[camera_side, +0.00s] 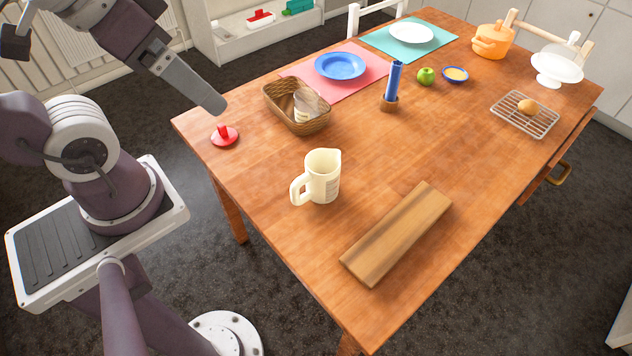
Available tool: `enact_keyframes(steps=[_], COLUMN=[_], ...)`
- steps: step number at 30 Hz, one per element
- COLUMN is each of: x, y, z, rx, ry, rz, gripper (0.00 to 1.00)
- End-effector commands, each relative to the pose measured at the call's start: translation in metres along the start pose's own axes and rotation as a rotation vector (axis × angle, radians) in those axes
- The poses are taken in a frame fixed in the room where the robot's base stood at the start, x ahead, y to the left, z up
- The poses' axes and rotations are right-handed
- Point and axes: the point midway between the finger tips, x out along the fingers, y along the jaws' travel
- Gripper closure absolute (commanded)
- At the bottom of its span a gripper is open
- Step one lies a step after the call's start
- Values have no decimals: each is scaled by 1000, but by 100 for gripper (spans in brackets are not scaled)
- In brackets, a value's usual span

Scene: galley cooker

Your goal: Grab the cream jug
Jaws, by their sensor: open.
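The cream jug (322,178) stands upright on the wooden table (420,150), left of the cutting board. Its handle faces left, toward the near-left table edge, and its spout is at the top right. My gripper (212,100) is at the upper left, above the table's left corner, well up and left of the jug and apart from it. One long grey finger shows clearly; the other is not clearly visible. Nothing shows in the gripper, and it is open.
A wooden board (398,232) lies right of the jug. A wicker basket (283,116) holding a pale item and a red lid-like piece (224,136) lie behind it. A blue cylinder in a brown holder (392,85) stands farther back. Bare table surrounds the jug.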

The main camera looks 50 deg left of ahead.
Motion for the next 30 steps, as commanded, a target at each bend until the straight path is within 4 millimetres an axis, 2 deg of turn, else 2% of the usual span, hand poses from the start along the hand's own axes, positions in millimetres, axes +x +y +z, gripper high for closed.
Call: enact_keyframes(steps=[4,8,11,14,17,18,20,21,24,27,30], x=[13,47,84,131,187,212,251,276,330,367,384], y=[6,18,21,14,-4,-13,-30,-40,-62,-74,-78], z=[-6,-26,-46,-66,-77,-77,-73,-67,-43,-19,-6], rx=[-80,-304,-530,-789,-1074,-1193,-1375,-1491,-1748,-1922,-2009], ry=[-120,-379,-571,-738,-871,-914,-966,-993,-1029,-1040,-1042], rz=[41,154,260,373,482,525,582,617,680,711,724], gripper=[22,22,22,22,22,22,22,22,22,22,22])
